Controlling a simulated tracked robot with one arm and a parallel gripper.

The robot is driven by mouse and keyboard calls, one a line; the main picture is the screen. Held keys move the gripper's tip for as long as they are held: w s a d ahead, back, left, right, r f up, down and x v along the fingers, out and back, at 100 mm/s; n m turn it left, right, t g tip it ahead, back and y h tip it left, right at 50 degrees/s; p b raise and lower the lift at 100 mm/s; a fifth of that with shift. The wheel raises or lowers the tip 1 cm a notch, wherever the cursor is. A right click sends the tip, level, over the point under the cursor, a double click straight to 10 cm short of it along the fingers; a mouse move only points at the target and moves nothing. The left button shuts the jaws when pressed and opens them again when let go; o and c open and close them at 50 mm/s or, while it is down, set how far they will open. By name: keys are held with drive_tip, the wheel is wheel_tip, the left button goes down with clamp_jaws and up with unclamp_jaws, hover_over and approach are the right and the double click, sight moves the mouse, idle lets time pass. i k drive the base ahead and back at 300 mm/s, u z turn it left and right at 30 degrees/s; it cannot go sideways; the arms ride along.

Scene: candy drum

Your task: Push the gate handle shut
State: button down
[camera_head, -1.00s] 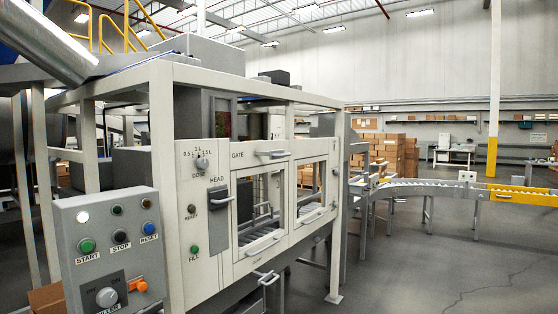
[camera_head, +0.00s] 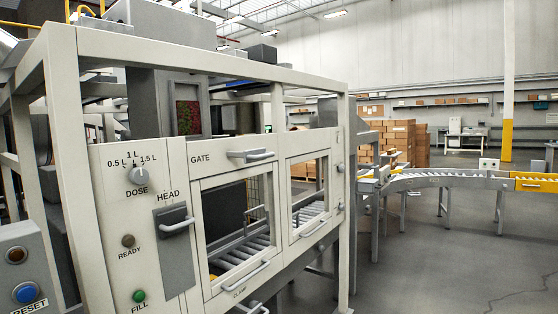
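The gate handle (camera_head: 252,155) is a pale bar on a grey plate, beside the label GATE. It sits at the top of the machine's front panel, above the left window. No part of my gripper shows in the camera view, so its opening and its distance from the handle cannot be seen. Below and left of the gate handle, the HEAD handle (camera_head: 178,226) sticks out from a dark grey plate. A CLAMP handle (camera_head: 237,276) lies along the bottom of the left window.
The dose knob (camera_head: 138,175), ready button (camera_head: 128,241) and green fill button (camera_head: 139,296) are on the panel's left. A blue reset button (camera_head: 26,293) is at the lower left. A roller conveyor (camera_head: 440,183) runs off to the right. Open floor (camera_head: 430,260) lies at the lower right.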

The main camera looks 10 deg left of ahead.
sight(249, 156)
drive_tip(key=u, duration=0.15)
drive_tip(key=i, duration=1.5)
drive_tip(key=u, duration=0.55)
drive_tip(key=i, duration=0.6)
drive_tip(key=u, duration=0.2)
